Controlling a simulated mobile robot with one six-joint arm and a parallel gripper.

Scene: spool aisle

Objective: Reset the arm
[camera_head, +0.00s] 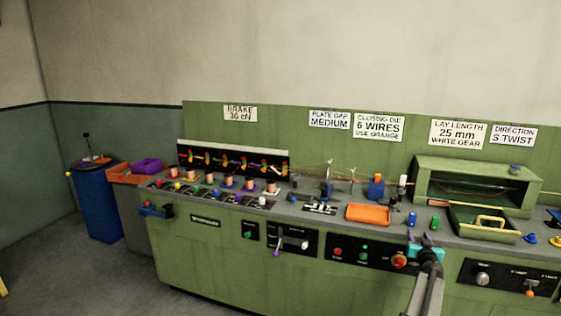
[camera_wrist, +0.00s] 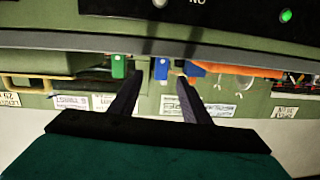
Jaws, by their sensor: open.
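My gripper (camera_head: 424,247) is at the front edge of the green bench (camera_head: 215,262), right of the middle in the head view, with my arm rising from the bottom edge. In the wrist view my gripper (camera_wrist: 157,84) shows two dark fingers spread apart, with no object held between them. The wrist picture looks upside down, with the bench front at the top. A green block (camera_head: 435,223) and a blue block (camera_head: 412,218) stand on the bench top just beyond my gripper. The green block (camera_wrist: 118,66) and blue blocks also show past the fingers in the wrist view.
An orange tray (camera_head: 368,214) lies left of the blocks. A green open-fronted housing (camera_head: 475,170) and a green tray with a yellow handle (camera_head: 484,235) stand to the right. Several spools line the left. A blue barrel (camera_head: 95,205) stands beyond the bench. Control buttons face front.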

